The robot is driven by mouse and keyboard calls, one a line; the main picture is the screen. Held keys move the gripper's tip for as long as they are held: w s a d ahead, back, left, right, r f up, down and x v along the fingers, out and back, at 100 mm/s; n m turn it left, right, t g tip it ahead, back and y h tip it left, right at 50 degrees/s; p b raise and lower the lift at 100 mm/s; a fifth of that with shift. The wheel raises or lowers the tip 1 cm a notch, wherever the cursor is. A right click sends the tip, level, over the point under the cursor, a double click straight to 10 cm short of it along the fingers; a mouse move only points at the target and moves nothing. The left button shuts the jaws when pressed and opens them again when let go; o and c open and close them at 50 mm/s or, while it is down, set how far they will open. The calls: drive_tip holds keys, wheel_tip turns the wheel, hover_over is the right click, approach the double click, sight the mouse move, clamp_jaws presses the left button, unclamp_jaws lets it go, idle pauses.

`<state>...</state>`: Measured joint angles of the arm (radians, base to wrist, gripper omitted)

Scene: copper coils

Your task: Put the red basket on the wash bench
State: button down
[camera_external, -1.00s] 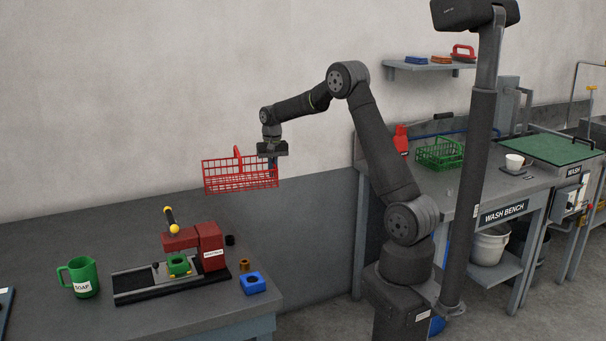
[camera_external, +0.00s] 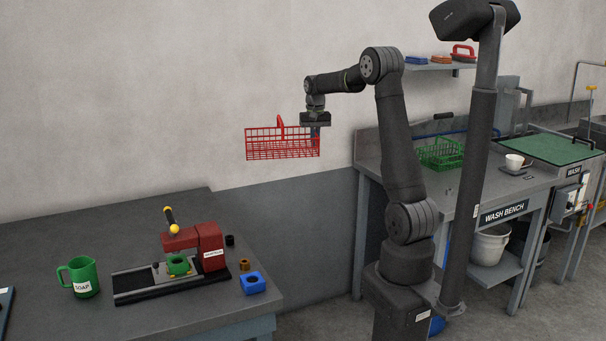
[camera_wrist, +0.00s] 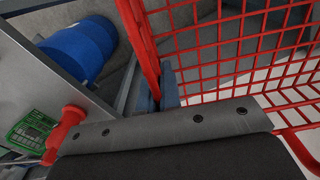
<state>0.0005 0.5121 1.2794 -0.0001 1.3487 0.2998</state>
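The red basket (camera_external: 283,143) is a wire basket with a raised handle. It hangs level in the air in front of the wall, right of the left table. My gripper (camera_external: 315,130) is at the basket's right end. In the wrist view, the gripper (camera_wrist: 168,92) has its fingers at a red upright bar of the basket (camera_wrist: 235,48), and they look closed on it. The far finger is mostly hidden. The wash bench (camera_external: 488,192) stands at the right, behind my arm, with its label on the front edge.
A shelf (camera_external: 440,67) hangs above. The left table (camera_external: 60,240) holds a red press (camera_external: 207,245), a green mug (camera_external: 80,277) and a blue block (camera_external: 252,283).

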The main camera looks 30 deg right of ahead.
wheel_tip(320, 180, up, 15)
drive_tip(key=s+d+m, duration=0.3)
drive_tip(key=d+m, duration=1.1)
drive_tip(key=d, duration=1.8)
drive_tip(key=s+d+m, duration=0.7)
drive_tip(key=s+d, duration=0.4)
drive_tip(key=d, duration=0.3)
drive_tip(key=s+d+m, duration=0.7)
drive_tip(key=s+d, duration=0.4)
drive_tip(key=d, duration=0.2)
wheel_tip(320, 180, down, 34)
drive_tip(key=shift+s+d+r, duration=0.1)
drive_tip(key=shift+s, duration=0.05)
drive_tip(key=shift+f, duration=0.65)
drive_tip(key=c, duration=1.6)
unclamp_jaws()
drive_tip(key=shift+o, duration=0.2)
